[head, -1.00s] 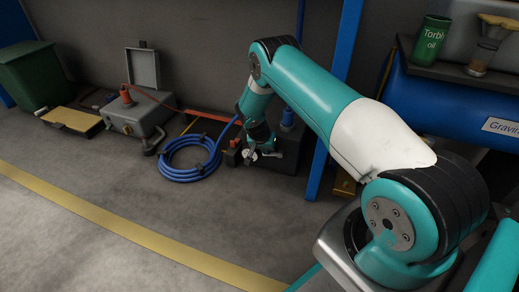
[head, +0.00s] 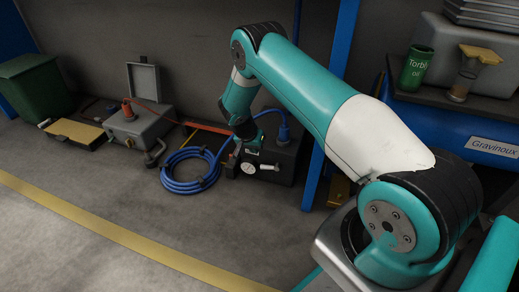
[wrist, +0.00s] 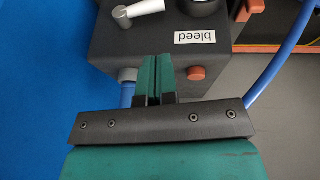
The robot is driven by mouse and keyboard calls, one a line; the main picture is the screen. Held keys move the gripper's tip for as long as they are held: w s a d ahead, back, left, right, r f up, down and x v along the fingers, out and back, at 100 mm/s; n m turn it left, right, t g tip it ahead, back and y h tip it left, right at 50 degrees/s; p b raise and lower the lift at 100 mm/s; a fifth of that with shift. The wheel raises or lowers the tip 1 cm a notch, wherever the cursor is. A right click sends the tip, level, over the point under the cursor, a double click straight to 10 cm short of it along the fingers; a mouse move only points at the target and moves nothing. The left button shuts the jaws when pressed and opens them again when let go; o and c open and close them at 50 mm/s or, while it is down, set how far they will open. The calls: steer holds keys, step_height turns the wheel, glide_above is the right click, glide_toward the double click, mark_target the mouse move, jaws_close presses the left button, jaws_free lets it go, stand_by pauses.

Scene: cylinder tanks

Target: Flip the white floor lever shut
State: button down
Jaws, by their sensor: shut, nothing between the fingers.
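The white lever (head: 268,167) is on the front of a dark box (head: 285,165) on the floor. In the wrist view the lever (wrist: 146,7) is cut off by the top edge, joined to a silver hub (wrist: 122,15). My gripper (wrist: 152,60) is shut and empty, its teal fingers together over the box's edge. The fingers are apart from the lever in the picture. A "bleed" label (wrist: 195,37) is on the box.
A coiled blue hose (head: 190,170) lies left of the box. A blue post (head: 325,120) stands to its right. A grey case (head: 138,125) with an open lid is farther left. The floor in front is clear.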

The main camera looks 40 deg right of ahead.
steer(key=shift+p+v, duration=0.35)
steer(key=shift+v, duration=1)
steer(key=shift+w+a, duration=0.1)
steer(key=s+a+r+n+y+p, duration=0.1)
steer(key=s+a+r+n+y, duration=0.15)
steer(key=a+r, duration=0.5)
steer(key=s+a+r+n+y+p, duration=0.1)
steer(key=s+a+r+n+p, duration=0.2)
steer(key=r, duration=0.8)
steer(key=s+a+r+n+y, duration=0.1)
steer(key=s+a+r+n, duration=0.1)
steer(key=a+r, duration=0.65)
steer(key=s+a+r+n+y+p, duration=0.1)
steer(key=s+a+r+n, duration=0.1)
steer(key=s+r, duration=0.3)
steer(key=s+a+r+n+y+p, duration=0.1)
steer(key=s+a+r+n, duration=0.2)
steer(key=s, duration=1)
steer(key=s+a+r+n+g+y+p, duration=0.1)
steer(key=s+a+r+n+y, duration=0.1)
steer(key=s+r+n, duration=0.3)
steer(key=s+a+r, duration=0.1)
steer(key=s+r, duration=0.2)
steer(key=s, duration=0.1)
steer(key=shift+r+n+p, duration=0.3)
steer(key=shift+r+n, duration=0.05)
